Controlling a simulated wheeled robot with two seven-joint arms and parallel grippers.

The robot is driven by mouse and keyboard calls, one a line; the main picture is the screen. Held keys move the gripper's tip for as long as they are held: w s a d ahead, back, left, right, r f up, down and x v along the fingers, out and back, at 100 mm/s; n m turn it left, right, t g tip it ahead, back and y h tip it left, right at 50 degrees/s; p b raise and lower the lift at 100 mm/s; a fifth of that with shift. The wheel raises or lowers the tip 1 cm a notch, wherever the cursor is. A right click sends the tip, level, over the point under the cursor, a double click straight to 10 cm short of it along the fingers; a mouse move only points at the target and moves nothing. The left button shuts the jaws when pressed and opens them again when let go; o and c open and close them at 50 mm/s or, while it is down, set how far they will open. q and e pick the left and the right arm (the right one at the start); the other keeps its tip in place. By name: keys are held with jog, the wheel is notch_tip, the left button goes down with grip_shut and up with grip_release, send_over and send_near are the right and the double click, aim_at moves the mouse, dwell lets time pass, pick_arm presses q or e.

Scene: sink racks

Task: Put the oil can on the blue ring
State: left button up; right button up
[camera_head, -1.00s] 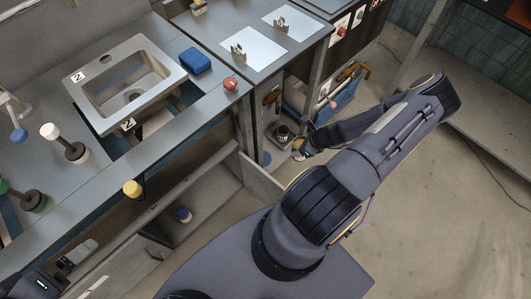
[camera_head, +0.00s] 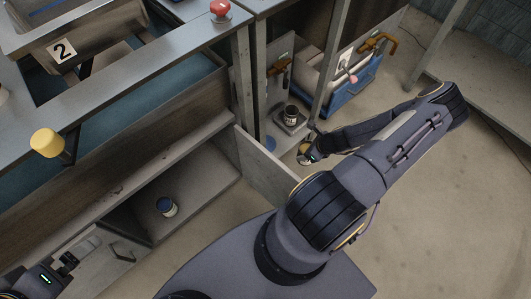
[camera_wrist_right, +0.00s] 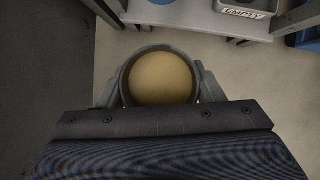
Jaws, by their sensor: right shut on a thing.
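My right gripper (camera_wrist_right: 160,92) is shut around a round can with a plain yellow-tan top (camera_wrist_right: 161,78), which I take to be the oil can. In the head view the can (camera_head: 304,149) shows only as a small yellowish patch at the right gripper (camera_head: 308,156), and its lower part is hidden. The blue ring (camera_head: 270,144) lies on the low shelf just left of the gripper, seen as a small blue round patch. A blue edge (camera_wrist_right: 160,2) shows at the top of the wrist view. My left gripper (camera_head: 68,262) is at lower left, its jaws unclear.
A dark can (camera_head: 291,113) stands on a small tray behind the ring; a tray labelled EMPTY (camera_wrist_right: 243,13) shows in the wrist view. An open cabinet door (camera_head: 266,165) is left of the gripper. A post (camera_head: 334,65) rises behind the gripper.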

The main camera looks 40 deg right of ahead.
notch_tip(320, 180, down, 3)
jog(key=shift+r+b, duration=0.1)
jog(key=shift+b, duration=0.65)
jog(key=shift+w, duration=0.3)
jog(key=b, duration=0.4)
send_over(270, 140)
notch_tip(270, 140, down, 7)
jog(key=b, duration=0.3)
jog(key=shift+s, duration=0.15)
pick_arm(q)
notch_tip(270, 140, down, 10)
jog(key=shift+f, duration=0.1)
